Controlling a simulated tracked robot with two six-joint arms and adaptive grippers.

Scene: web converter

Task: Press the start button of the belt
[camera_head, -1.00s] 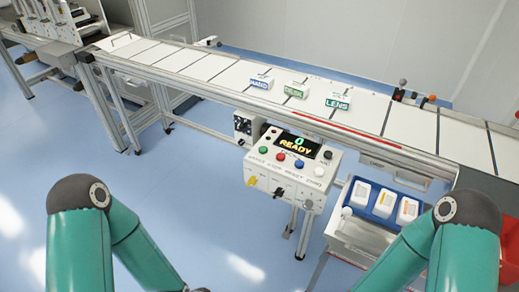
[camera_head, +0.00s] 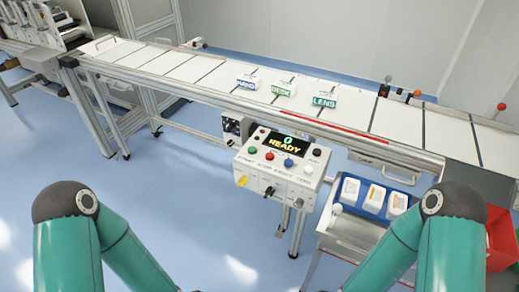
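The white control box (camera_head: 277,177) stands in front of the belt (camera_head: 210,70), near the middle of the view. Its display (camera_head: 284,142) reads READY. Below the display are a green button (camera_head: 252,150) at the left end, a red button (camera_head: 270,156), a blue button (camera_head: 288,162) and a white button (camera_head: 308,168). Small lettering runs under the row, with START appearing at the green end. A black knob (camera_head: 316,152) is at the right. Both my arms come in from the lower corners. Their grippers are below the frame, and nothing of mine touches the box.
Three small labelled boxes, HAND (camera_head: 247,83), DESK (camera_head: 283,90) and LENS (camera_head: 323,101), sit on the belt. A blue tray (camera_head: 375,212) with white packs is right of the control box, on a stand. A red bin (camera_head: 500,240) is farther right. The floor to the left is clear.

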